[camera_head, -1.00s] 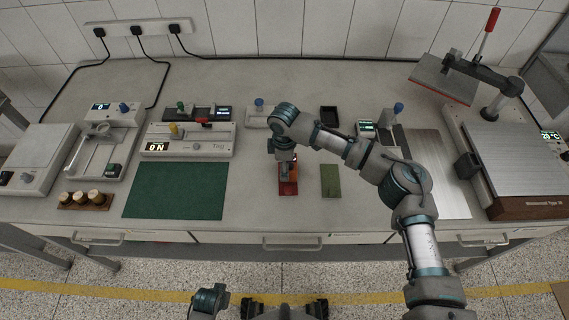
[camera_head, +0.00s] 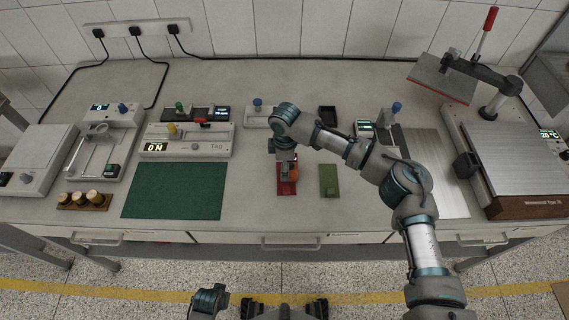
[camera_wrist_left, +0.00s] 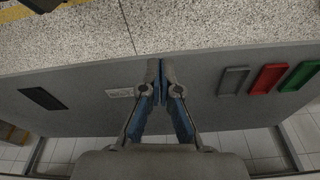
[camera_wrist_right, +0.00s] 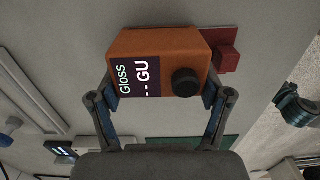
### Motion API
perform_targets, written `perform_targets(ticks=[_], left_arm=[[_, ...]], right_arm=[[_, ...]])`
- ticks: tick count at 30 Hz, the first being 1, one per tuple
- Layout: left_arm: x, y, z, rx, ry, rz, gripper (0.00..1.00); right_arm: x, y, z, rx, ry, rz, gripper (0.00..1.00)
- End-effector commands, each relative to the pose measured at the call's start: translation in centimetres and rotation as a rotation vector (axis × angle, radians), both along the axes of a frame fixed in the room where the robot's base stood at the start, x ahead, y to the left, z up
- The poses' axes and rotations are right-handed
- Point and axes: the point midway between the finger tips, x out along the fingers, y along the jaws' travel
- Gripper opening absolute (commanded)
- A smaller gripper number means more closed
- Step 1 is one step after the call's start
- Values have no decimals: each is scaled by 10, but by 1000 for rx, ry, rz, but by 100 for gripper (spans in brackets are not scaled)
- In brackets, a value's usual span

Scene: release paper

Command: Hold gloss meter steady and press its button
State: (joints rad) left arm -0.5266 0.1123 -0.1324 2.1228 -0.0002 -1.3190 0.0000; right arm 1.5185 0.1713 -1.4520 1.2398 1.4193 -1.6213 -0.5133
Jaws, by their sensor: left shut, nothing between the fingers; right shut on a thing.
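The gloss meter is an orange box (camera_wrist_right: 160,45) with a dark display reading "Gloss -- GU" and a round black button (camera_wrist_right: 186,82). My right gripper (camera_wrist_right: 158,98) is shut on its sides in the right wrist view. In the head view that gripper (camera_head: 287,160) is over the red panel (camera_head: 288,187), its fingers and the meter partly hidden by my arm. I cannot tell whether the meter touches the panel. My left gripper (camera_wrist_left: 160,75) is shut and empty in the left wrist view, away from the meter. In the head view only part of my left arm shows, at the bottom.
A green panel (camera_head: 329,181) lies right of the red one. A dark green mat (camera_head: 175,190) lies left, with instruments behind it. A metal plate (camera_head: 440,170) and a press (camera_head: 515,165) stand right. Bench space between mat and red panel is clear.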

Motion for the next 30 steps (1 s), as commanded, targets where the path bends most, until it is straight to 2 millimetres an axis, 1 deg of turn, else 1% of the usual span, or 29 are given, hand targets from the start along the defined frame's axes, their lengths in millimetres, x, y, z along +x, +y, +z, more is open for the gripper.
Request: perform_targets(ticks=[1, 10, 11, 13, 14, 17, 18, 20, 21, 23, 24, 26, 27, 28, 29, 30], left_arm=[[0, 1, 0, 1, 1, 0, 0], [-1, 0, -1, 2, 2, -2, 0], [-1, 3, -1, 6, 0, 4, 0], [3, 17, -1, 32, -6, 35, 0], [6, 27, -1, 51, -11, 57, 0], [18, 80, 1, 145, -37, 177, 0], [24, 108, 4, 195, -53, 243, 0], [30, 157, 11, 277, -83, 358, 0], [33, 193, 20, 337, -108, 443, 0], [33, 245, 35, 426, -149, 574, 0], [31, 279, 47, 482, -178, 661, 0], [24, 328, 68, 568, -228, 793, 0], [20, 359, 86, 621, -269, 885, 0], [19, 381, 101, 658, -309, 954, 0], [21, 401, 121, 690, -361, 1022, 0], [35, 419, 151, 711, -451, 1107, 0]], right_arm=[[-1, 0, -3, 1, 4, 1, 29], [-1, -1, -3, -1, 4, 0, 29], [-1, -1, -3, -2, 4, 0, 29], [-1, -1, -3, -2, 4, 0, 29], [-1, -1, -3, -2, 4, -1, 29], [-1, -1, -3, -3, 4, -1, 29], [-1, -1, -3, -3, 4, -1, 29], [-1, -1, -3, -3, 4, -1, 29], [-1, -1, -3, -3, 4, -1, 29], [-1, -1, -3, -3, 4, -1, 29], [-1, -1, -3, -2, 4, -1, 29], [-1, -1, -3, -2, 4, -1, 29], [-1, -1, -3, -2, 4, -1, 29], [-1, -1, -3, -2, 4, -1, 29], [-1, -1, -3, -2, 4, 0, 29], [-1, -1, -3, -1, 4, 0, 29]])
